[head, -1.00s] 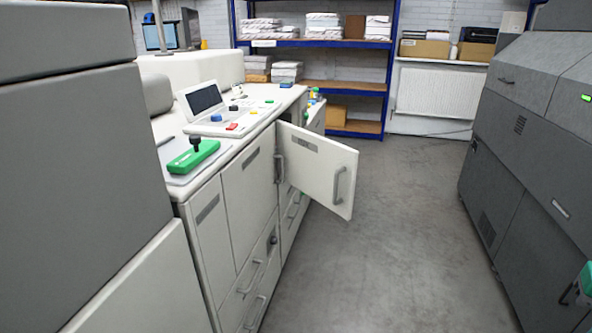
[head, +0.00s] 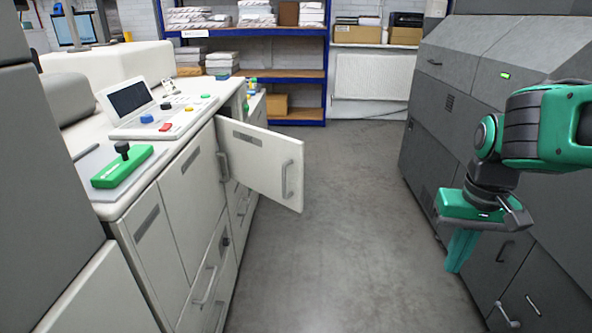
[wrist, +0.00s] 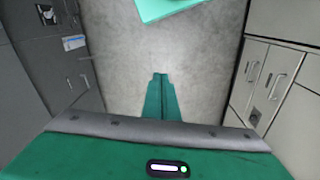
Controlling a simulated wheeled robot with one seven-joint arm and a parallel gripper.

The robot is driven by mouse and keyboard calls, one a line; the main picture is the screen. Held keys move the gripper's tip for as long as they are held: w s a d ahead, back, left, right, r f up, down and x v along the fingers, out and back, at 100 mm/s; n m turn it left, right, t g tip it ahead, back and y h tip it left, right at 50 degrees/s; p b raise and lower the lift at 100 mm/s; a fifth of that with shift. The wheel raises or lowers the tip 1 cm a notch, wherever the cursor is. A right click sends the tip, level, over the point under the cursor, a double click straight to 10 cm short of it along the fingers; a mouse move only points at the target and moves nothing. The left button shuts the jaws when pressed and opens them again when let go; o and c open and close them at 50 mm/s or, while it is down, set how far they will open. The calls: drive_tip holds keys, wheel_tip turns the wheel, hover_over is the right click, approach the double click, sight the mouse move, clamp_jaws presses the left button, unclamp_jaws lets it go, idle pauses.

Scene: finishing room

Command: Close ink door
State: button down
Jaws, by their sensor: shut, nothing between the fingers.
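The ink door (head: 262,165) is a white panel with a grey handle (head: 288,180). It stands open, swung out from the front of the white press (head: 166,210) into the aisle. My gripper (head: 456,266) hangs pointing down at the right, in front of the dark grey machine. It is well to the right of the door, apart from it. In the wrist view its green fingers (wrist: 160,80) are together, with nothing between them and bare floor beyond. The ink door cannot be made out in the wrist view.
The dark grey machine (head: 455,130) lines the right side, close to my arm. A blue shelf rack (head: 295,75) and a radiator (head: 370,82) stand at the back. The grey floor (head: 345,215) between the machines is clear.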

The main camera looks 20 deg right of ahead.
drive_tip(key=w+a+r+n+t+h, duration=0.1)
drive_tip(key=w+n, duration=0.2)
drive_tip(key=w, duration=0.8)
drive_tip(key=n+t, duration=0.6)
drive_tip(key=n, duration=0.3)
approach(295, 169)
drive_tip(key=s+a+r, duration=0.2)
drive_tip(key=s+a, duration=0.3)
drive_tip(key=s, duration=0.1)
drive_tip(key=shift+m+h, duration=0.3)
drive_tip(key=shift+h, duration=0.1)
drive_tip(key=x, duration=0.3)
drive_tip(key=d+x, duration=0.1)
drive_tip(key=x, duration=0.3)
drive_tip(key=w+d+r+x, duration=0.1)
drive_tip(key=x, duration=0.3)
drive_tip(key=shift+w+d, duration=0.55)
drive_tip(key=shift+d, duration=0.05)
